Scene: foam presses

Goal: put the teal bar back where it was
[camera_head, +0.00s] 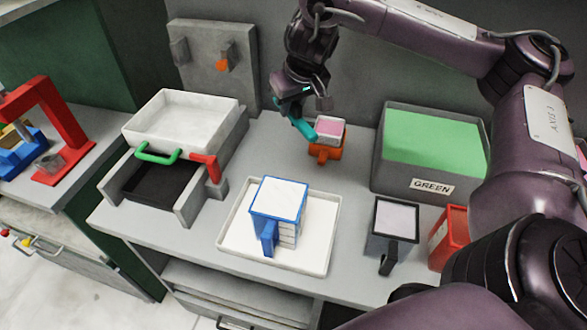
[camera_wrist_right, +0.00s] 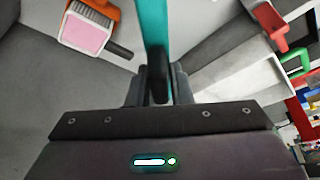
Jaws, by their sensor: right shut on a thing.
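My right gripper (camera_head: 292,102) is shut on the teal bar (camera_head: 302,127) and holds it above the back of the grey table. The bar points down and to the right in the head view, its lower end in front of the orange holder with the pink block. In the right wrist view the teal bar (camera_wrist_right: 153,25) runs up from between the fingers of my right gripper (camera_wrist_right: 160,88) and leaves the picture at the top. I cannot tell the bar's exact height above the table. My left gripper is not in view.
The orange holder (camera_head: 325,154) with a pink block stands close to the bar. A grey upright panel (camera_head: 197,57) with brackets is at the back left. A white press tray (camera_head: 165,125), a blue-framed block (camera_head: 278,200) on a tray, and a GREEN bin (camera_head: 385,175) stand around.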

